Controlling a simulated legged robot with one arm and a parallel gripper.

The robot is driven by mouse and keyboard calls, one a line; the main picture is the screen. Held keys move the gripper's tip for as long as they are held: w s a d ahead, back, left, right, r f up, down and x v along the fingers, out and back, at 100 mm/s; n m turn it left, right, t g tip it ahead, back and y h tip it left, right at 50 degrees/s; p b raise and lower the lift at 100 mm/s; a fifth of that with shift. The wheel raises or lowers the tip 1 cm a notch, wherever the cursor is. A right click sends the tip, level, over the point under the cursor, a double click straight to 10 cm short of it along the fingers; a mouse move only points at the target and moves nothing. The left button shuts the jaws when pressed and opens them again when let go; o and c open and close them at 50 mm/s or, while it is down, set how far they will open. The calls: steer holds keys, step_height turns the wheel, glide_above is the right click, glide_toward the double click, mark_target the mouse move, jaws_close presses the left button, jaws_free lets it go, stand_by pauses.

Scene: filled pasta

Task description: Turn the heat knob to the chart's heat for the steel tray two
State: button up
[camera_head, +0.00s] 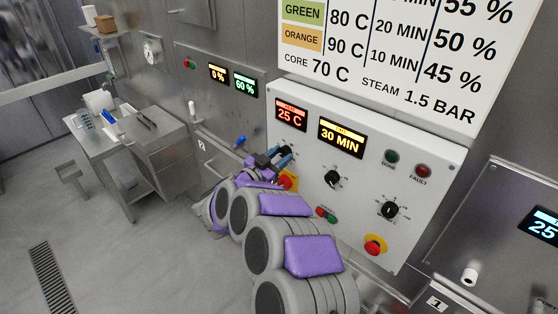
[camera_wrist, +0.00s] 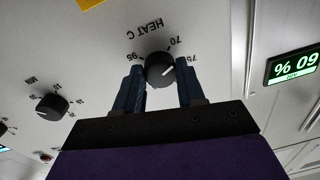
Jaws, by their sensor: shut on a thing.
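The heat knob (camera_wrist: 159,67) is a round black knob with a white pointer line, under the upside-down label HEAT C in the wrist view. Numbers 70, 75 and 95 show around it. My gripper (camera_wrist: 161,84) has its two blue fingers on either side of the knob, shut on it. In the head view my gripper (camera_head: 272,160) is at the left of the white control panel (camera_head: 375,130) and largely hides the knob. The heat display (camera_head: 291,115) reads 25 C. The chart (camera_head: 395,50) shows green 80 C and orange 90 C; its top is cut off. I see no steel tray two.
The panel also has a timer display (camera_head: 342,138) reading 30 MIN, a middle knob (camera_head: 332,179), a lower right knob (camera_head: 390,210) and a red emergency button (camera_head: 375,245). A steel table (camera_head: 150,150) stands at the left. The floor there is mostly clear.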

steer(key=m+b, duration=0.2)
steer(key=m, duration=0.1)
steer(key=m+b, duration=0.1)
steer(key=shift+a+f+m, duration=0.1)
steer(key=shift+f+m, duration=0.15)
steer(key=shift+m, duration=0.05)
steer(key=m+b, duration=0.4)
steer(key=shift+m+h, duration=0.3)
steer(key=shift+m, duration=0.1)
steer(key=m+b, duration=0.3)
steer(key=shift+m, duration=0.4)
steer(key=shift+w+r+m+g+h+b, duration=0.1)
steer(key=shift+m+g+h+b, duration=0.3)
steer(key=shift+m, duration=1.9)
steer(key=o, duration=0.9)
steer(key=shift+w+a, duration=0.1)
steer(key=shift+a, duration=0.05)
steer(key=shift+o, duration=0.7)
